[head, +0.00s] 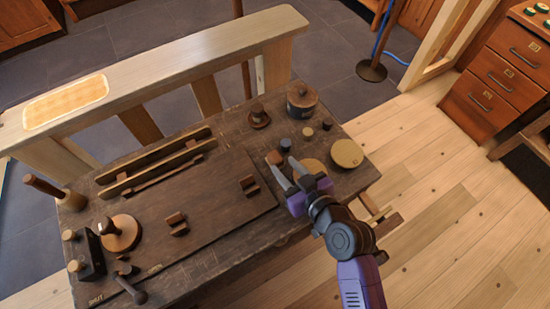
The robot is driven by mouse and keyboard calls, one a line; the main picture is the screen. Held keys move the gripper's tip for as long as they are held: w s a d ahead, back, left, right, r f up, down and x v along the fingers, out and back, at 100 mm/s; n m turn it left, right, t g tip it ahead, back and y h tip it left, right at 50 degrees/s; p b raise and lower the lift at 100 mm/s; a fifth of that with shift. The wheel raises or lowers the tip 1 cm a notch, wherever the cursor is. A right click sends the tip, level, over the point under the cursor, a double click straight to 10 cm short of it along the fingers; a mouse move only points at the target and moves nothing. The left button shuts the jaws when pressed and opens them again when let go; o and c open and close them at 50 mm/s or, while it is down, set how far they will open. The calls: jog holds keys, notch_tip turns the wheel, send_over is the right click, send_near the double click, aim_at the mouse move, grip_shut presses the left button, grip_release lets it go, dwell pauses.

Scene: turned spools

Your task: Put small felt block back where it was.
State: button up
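My gripper (281,163) reaches over the right part of the workbench (225,255). Its two pale fingers are apart, with a gap showing between them. A small reddish-brown piece (274,157) is close by the left fingertip, and a small dark purplish piece (286,145) is just beyond the right fingertip. Whether either fingertip touches them I cannot tell. I cannot tell for sure which of these is the small felt block.
Tan discs (347,153) lie right of my gripper. A dark board (215,205) with a slotted rack (160,165) fills the middle; tools crowd the left end.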

aim_at(277, 160)
jog(key=shift+p+x, duration=0.6)
jog(key=shift+x, duration=2.45)
jog(key=shift+r, duration=0.1)
grip_shut()
